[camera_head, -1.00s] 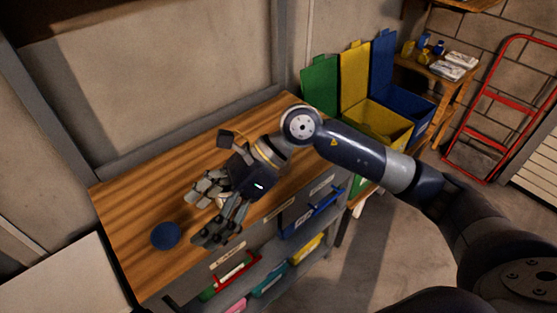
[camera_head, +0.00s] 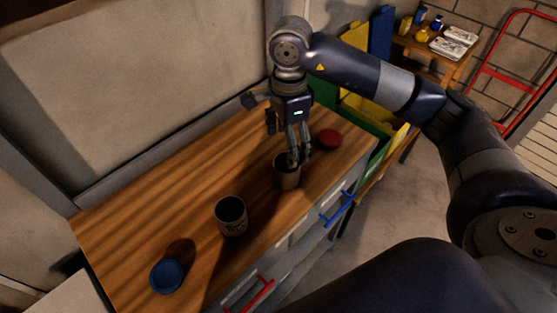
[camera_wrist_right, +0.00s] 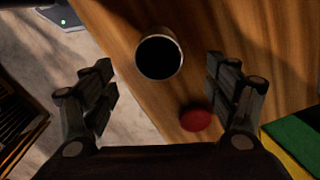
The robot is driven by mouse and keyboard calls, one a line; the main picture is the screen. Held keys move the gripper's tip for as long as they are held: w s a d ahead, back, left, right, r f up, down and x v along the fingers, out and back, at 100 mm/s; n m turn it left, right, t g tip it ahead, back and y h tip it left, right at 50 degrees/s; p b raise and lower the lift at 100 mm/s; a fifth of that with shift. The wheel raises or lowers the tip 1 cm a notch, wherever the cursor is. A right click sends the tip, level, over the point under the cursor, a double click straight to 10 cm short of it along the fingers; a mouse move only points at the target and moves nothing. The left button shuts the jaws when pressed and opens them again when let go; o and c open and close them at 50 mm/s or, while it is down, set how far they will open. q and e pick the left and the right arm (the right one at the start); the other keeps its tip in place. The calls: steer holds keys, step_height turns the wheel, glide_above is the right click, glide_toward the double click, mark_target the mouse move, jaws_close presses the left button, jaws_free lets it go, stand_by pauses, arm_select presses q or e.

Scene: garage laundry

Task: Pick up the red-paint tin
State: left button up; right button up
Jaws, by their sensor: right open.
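Two open-topped cylindrical tins stand upright on the wooden bench. One tin (camera_head: 287,178) is under my right gripper (camera_head: 287,143), towards the right end; the other tin (camera_head: 231,217), with dark lettering, stands to its left. A round red disc (camera_head: 328,139) lies beyond the first tin. Which tin holds red paint I cannot tell; their insides look dark. In the right wrist view my open gripper (camera_wrist_right: 160,88) points down with its fingers apart; the tin (camera_wrist_right: 160,56) shows between and beyond them, and the red disc (camera_wrist_right: 196,120) near the right finger. My left gripper is not in view.
A round blue disc (camera_head: 167,276) is at the bench's near left. The wooden bench (camera_head: 130,225) has drawers with blue and red handles along its front. Coloured bins (camera_head: 372,105) stand past its right end, and a wall rises behind it.

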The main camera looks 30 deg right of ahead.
mark_target(287, 170)
steer(key=f, duration=0.2)
steer(key=s+f+p, duration=0.1)
steer(key=f, duration=0.1)
steer(key=shift+s+f, duration=0.1)
steer(key=shift+f, duration=0.35)
steer(key=shift+w+f+p, duration=0.2)
steer(key=shift+f+p, duration=0.15)
steer(key=shift+f, duration=0.05)
steer(key=f+p, duration=0.1)
steer(key=f, duration=0.3)
steer(key=shift+w+f+p, duration=0.1)
steer(key=shift+w+p, duration=0.1)
steer(key=shift+p, duration=0.15)
steer(key=shift+f, duration=0.15)
steer(key=shift+w, duration=0.1)
steer(key=c, duration=1.3)
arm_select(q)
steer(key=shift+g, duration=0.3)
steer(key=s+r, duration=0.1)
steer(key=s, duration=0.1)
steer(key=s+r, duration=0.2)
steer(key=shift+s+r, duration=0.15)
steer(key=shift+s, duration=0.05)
arm_select(e)
steer(key=shift+c, duration=0.2)
